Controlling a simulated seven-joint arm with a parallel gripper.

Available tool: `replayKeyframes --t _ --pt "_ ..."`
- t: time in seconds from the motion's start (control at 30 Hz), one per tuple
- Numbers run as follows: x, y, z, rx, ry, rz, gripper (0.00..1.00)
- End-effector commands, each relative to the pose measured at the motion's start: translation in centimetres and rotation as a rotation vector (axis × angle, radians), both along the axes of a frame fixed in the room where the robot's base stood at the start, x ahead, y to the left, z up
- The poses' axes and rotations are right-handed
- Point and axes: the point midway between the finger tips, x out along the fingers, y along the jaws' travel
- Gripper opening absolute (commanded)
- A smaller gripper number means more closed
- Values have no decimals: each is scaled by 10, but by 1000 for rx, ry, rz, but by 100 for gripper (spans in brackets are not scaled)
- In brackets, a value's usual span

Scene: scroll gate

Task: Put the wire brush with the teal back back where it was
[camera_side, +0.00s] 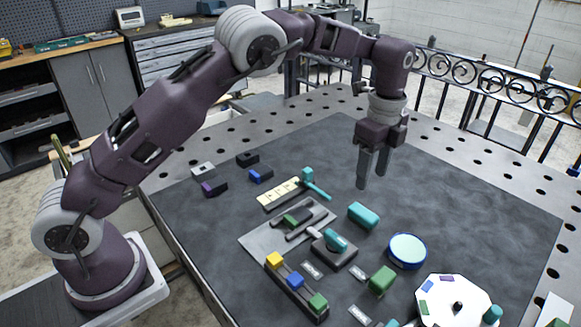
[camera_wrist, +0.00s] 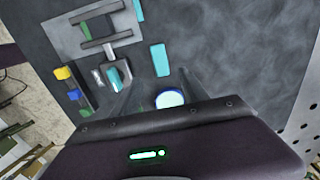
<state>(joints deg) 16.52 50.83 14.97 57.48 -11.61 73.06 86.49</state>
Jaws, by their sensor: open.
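A plain teal block (camera_side: 363,215) lies on the dark mat right of centre; it also shows in the wrist view (camera_wrist: 160,60). A second teal piece (camera_side: 335,241) sits on a dark block, with a pale stub beside it. A teal T-shaped piece (camera_side: 314,184) lies at the end of a cream strip. No bristles are visible, so I cannot tell for sure which teal thing is the wire brush. My gripper (camera_side: 372,180) is open and empty, pointing down above the mat, behind the plain teal block in the side view and apart from it.
A grey plate (camera_side: 258,243) carries dark bars and a green block. A rail (camera_side: 287,285) holds yellow, blue and green blocks. A blue-rimmed disc (camera_side: 407,250), a green block (camera_side: 382,280) and a white octagonal board (camera_side: 440,308) lie nearer the camera. The mat's right side is clear.

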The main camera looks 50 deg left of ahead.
Motion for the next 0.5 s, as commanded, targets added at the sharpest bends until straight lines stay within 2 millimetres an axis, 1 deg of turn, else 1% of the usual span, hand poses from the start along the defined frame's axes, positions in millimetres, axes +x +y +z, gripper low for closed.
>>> replayKeyframes --t 0.07,0.13,0.17,0.27,0.3,0.37,0.4,0.47,0.5 --pt "0 0 1 -1 -1 2 52" --pt "-3 4 11 -8 -11 38 52" --pt "-7 7 21 -15 -21 73 52" --pt "-34 25 74 -57 -72 273 52" --pt "-53 34 98 -81 -95 379 52" --pt "-86 47 130 -118 -131 539 52" --pt "-112 54 147 -145 -154 645 52" --pt "-156 64 167 -186 -192 805 52" --pt "-187 69 176 -215 -218 914 52"
